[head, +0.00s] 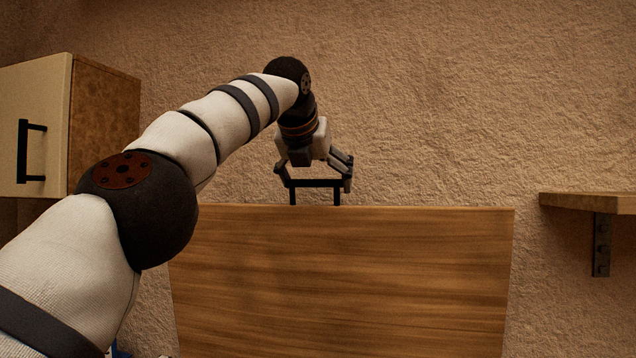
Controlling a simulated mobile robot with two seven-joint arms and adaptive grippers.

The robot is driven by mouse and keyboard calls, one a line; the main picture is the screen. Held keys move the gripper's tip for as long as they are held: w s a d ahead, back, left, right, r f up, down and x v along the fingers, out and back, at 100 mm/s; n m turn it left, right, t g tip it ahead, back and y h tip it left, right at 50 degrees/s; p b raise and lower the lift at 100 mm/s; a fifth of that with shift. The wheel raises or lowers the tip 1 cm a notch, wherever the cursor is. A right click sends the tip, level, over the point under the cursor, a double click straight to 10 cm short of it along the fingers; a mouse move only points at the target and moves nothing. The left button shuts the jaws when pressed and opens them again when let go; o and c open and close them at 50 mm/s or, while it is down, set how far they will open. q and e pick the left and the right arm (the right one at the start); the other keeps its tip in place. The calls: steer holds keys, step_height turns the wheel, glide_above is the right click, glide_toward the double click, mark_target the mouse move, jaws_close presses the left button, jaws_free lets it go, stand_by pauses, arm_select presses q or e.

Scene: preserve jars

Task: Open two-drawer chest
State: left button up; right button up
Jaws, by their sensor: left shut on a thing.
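The chest shows as a broad brown wooden surface (340,285) across the lower middle of the head view. I cannot tell its two drawers apart from here. A dark bar handle (316,183) with two posts stands up at its far edge. My left gripper (314,176) reaches over from the left and is shut on this handle, with its fingers near both ends of the bar. My right gripper is not in view.
A cream-fronted wall cabinet (42,122) with a dark handle is at the left. A wooden shelf (590,202) on a dark bracket is at the right. A rough tan wall (430,110) stands behind. Space above the chest's right part is clear.

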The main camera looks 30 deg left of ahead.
arm_select(q)
steer(key=shift+w+f, duration=0.4)
steer(key=shift+f, duration=0.2)
steer(key=o, duration=1.4)
steer(key=shift+o, duration=0.2)
steer(key=shift+w+a, duration=0.1)
steer(key=shift+w, duration=0.05)
steer(key=shift+s+r, duration=0.35)
steer(key=shift+r, duration=0.15)
steer(key=v, duration=1.1)
steer(key=shift+r, duration=0.1)
